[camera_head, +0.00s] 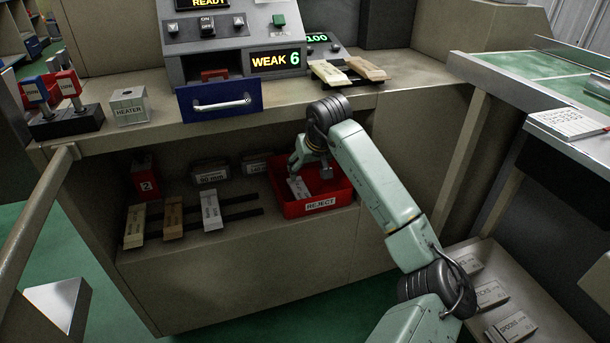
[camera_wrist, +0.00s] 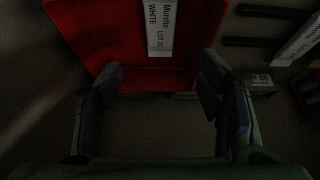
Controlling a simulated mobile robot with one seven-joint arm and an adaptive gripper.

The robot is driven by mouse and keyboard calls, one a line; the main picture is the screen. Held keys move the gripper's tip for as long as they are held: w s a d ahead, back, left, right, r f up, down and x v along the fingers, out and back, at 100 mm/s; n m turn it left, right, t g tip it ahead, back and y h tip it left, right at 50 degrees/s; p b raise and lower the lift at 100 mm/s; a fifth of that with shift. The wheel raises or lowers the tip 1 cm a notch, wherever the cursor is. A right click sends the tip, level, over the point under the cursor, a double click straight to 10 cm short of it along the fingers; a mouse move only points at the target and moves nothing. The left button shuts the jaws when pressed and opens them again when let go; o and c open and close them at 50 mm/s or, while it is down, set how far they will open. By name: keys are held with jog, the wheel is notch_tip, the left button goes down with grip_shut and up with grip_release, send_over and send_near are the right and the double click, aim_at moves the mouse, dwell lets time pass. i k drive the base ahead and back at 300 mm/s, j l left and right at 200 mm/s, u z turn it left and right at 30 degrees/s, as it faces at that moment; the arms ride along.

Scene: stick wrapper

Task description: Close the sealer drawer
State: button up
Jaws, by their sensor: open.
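The sealer (camera_head: 195,65) is a grey machine on the counter with lit displays reading "READY" and "WEAK 6". Its drawer has a blue front (camera_head: 228,101) with a silver handle, and it stands pulled out, with something red showing inside behind the front. My gripper (camera_wrist: 160,100) is open and empty in the wrist view, its fingers apart over the edge of the red reject bin (camera_wrist: 85,42). In the head view my arm reaches down to that bin (camera_head: 345,190) on the lower shelf, below and right of the drawer; the fingertips are partly hidden there.
A white stick pack (camera_head: 298,187) lies in the reject bin, also in the wrist view (camera_wrist: 160,27). Several packs lie on lower-shelf rails. A heater block (camera_head: 129,106) and red and blue switches (camera_head: 55,95) stand left of the sealer; two packs lie right of it.

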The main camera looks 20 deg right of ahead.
aim_at(219, 95)
jog(key=k+l, duration=0.3)
jog(key=l, duration=0.15)
jog(key=k+l, duration=0.25)
jog(key=l, duration=0.2)
